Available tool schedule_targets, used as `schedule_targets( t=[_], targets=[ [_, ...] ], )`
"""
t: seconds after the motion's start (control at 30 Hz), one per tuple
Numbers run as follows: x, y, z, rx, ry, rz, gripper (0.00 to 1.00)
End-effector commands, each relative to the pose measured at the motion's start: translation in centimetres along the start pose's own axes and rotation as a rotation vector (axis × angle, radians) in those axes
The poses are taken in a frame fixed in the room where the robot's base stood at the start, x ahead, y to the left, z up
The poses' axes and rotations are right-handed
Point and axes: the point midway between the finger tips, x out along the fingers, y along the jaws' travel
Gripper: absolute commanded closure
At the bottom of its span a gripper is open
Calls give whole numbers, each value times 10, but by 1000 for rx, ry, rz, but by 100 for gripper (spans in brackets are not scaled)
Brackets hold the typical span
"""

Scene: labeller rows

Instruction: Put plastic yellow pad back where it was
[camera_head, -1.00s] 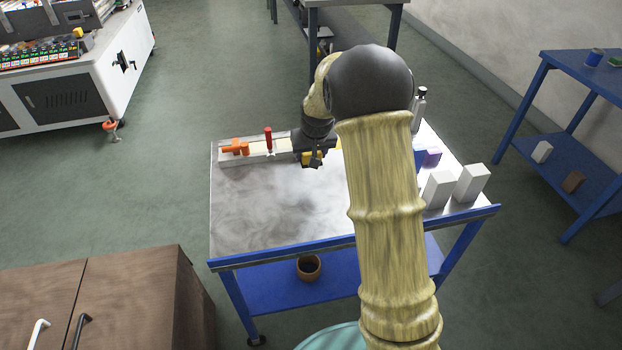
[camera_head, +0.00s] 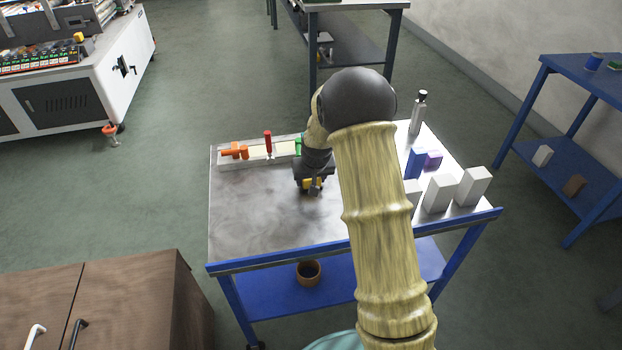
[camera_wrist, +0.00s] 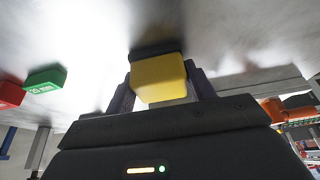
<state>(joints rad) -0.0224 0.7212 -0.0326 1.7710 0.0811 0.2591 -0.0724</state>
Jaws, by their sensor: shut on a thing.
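The yellow pad (camera_wrist: 158,80) sits between the two fingers of my gripper (camera_wrist: 162,84) in the wrist view. It has a dark layer along its far edge. My gripper is shut on it. I cannot tell whether the pad touches the top.
A long tray (camera_head: 240,160) with orange, red and green things lies along the trolley's back edge. White boxes (camera_head: 439,193), a blue box (camera_head: 414,163), a purple box (camera_head: 433,160) and a bottle (camera_head: 418,112) stand at right. The left front is clear.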

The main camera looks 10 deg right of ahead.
Motion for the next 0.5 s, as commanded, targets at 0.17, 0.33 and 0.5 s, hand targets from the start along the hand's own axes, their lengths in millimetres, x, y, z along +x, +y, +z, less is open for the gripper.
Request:
schedule_targets(
  t=[0.17, 0.33, 0.5],
  targets=[
    [-1, 0, -1, 0, 1, 0, 70],
    [1, 0, 0, 0, 1, 0, 34],
    [1, 0, 0, 0, 1, 0, 24]
  ],
)
